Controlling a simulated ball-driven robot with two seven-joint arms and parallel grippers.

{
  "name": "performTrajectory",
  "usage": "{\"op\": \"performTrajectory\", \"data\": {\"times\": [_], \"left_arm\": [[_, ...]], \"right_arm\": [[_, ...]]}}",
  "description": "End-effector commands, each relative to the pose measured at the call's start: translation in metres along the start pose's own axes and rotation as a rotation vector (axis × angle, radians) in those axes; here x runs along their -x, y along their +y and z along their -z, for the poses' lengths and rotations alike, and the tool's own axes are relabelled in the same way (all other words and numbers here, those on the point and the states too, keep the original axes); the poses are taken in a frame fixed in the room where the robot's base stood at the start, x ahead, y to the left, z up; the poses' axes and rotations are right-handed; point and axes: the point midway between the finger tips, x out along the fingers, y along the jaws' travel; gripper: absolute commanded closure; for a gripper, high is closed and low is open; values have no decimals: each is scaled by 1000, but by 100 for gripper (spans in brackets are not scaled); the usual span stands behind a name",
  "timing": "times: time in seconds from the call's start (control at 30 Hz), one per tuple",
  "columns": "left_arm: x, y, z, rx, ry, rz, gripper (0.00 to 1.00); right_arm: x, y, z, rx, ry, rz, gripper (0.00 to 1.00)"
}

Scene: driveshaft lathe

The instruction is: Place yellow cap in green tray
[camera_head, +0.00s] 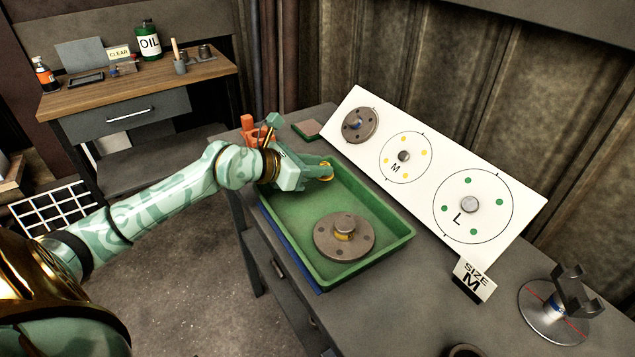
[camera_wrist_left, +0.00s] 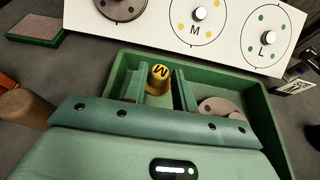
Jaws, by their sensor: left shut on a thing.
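The yellow cap (camera_wrist_left: 159,75), marked M on top, is between the two fingers of my left gripper (camera_wrist_left: 160,88) in the left wrist view. In the head view my left gripper (camera_head: 322,171) is shut on the yellow cap (camera_head: 327,173), which shows only in part. It is over the far left part of the green tray (camera_head: 385,250). The cap's height above the tray floor is hard to tell. A round metal flange (camera_head: 345,252) with a knob lies in the near part of the tray. My right gripper is not in view.
A white board (camera_head: 425,175) with a flange and circles marked M and L leans behind the tray. A SIZE M sign (camera_head: 474,280) and a disc-based stand (camera_head: 553,312) are at right. An orange object (camera_head: 250,130) stands beyond my left wrist. The tray's middle is clear.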

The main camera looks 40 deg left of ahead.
Motion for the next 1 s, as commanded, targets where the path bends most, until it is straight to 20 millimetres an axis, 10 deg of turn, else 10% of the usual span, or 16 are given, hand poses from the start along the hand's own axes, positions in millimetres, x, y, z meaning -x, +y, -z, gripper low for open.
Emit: {"op": "performTrajectory", "data": {"times": [0.63,0.7,1.0], "left_arm": [[-20,7,37,0,1,0,94],[-20,7,36,-1,0,0,53],[-19,7,35,-2,0,0,50]], "right_arm": [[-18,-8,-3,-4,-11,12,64],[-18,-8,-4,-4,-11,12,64],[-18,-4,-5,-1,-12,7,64]]}}
